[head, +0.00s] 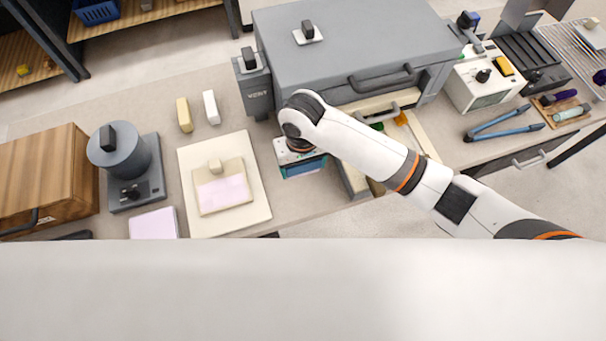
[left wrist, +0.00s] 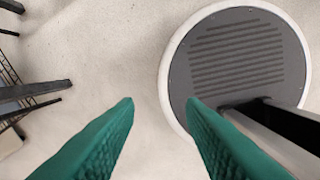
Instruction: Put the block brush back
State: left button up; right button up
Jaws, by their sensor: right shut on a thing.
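My right gripper (head: 303,172) is low over the bench in the head view, between the cream board (head: 252,205) and a long narrow tray (head: 352,181). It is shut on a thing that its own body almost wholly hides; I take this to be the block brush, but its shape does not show. My left gripper (left wrist: 160,105) shows in the left wrist view with its green fingers wide apart and nothing between them. It hangs over the floor, away from the bench.
The grey kiln-like box (head: 350,40) with a front handle stands behind my right arm. A grey round device (head: 122,150) and a wooden box (head: 45,180) stand at left. A yellow block (head: 184,115) and a white block (head: 211,107) stand behind the board. Blue-handled pliers (head: 500,125) lie right.

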aim_at(303, 183)
notch_tip(303, 183, down, 3)
jog(key=shift+d+r, duration=0.1)
jog(key=shift+r, duration=0.05)
jog(key=shift+f, duration=0.3)
notch_tip(303, 183, down, 3)
jog(key=shift+f+p, duration=0.1)
jog(key=shift+p, duration=0.3)
pick_arm(q)
jog(key=shift+w+d+r, duration=0.4)
jog(key=shift+w+r, duration=0.15)
jog(key=shift+w, duration=0.15)
pick_arm(e)
jog(key=shift+f, duration=0.15)
jog(key=shift+f, duration=0.2)
jog(key=o, duration=0.9)
pick_arm(q)
jog(key=shift+a, duration=0.1)
pick_arm(e)
jog(key=shift+r, duration=0.1)
